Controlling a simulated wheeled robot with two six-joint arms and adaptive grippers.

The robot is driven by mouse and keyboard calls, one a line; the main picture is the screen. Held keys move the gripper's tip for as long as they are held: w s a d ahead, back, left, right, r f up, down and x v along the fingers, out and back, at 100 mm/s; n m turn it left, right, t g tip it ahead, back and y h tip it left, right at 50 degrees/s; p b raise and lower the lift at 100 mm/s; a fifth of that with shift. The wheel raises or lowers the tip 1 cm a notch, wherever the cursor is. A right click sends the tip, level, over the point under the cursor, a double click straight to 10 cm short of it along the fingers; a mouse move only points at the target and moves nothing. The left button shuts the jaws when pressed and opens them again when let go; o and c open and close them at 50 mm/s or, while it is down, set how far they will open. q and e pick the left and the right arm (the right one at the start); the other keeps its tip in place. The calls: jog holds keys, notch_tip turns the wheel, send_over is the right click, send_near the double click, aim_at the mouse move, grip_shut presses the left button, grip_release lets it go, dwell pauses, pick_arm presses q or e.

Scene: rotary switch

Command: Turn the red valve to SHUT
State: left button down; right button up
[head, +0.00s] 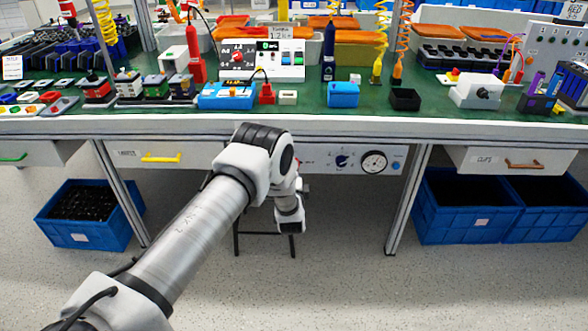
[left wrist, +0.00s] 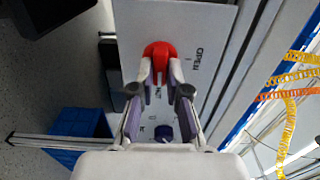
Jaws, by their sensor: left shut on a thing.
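The red valve (left wrist: 160,52) shows in the left wrist view on a white panel (left wrist: 201,22), with the word OPEN printed to its right. My left gripper (left wrist: 160,80) has its fingertips on either side of the red handle and is shut on it. Part of the handle is hidden between the fingers, and other panel print is partly covered. In the head view my left arm reaches up to the front panel (head: 320,151) under the bench and hides most of the valve. My right gripper is not in view.
The bench (head: 440,124) is crowded above. Blue crates (head: 455,222) stand below at both sides. The floor in front is clear.

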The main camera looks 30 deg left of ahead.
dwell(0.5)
pick_arm(q)
jog(key=c, duration=1.2)
grip_release()
jog(key=shift+o, duration=0.2)
jog(key=shift+s+d, duration=0.1)
jog(key=v, duration=1.1)
jog(key=shift+s+d, duration=0.15)
jog(key=shift+s, duration=0.2)
jog(key=shift+d, duration=0.1)
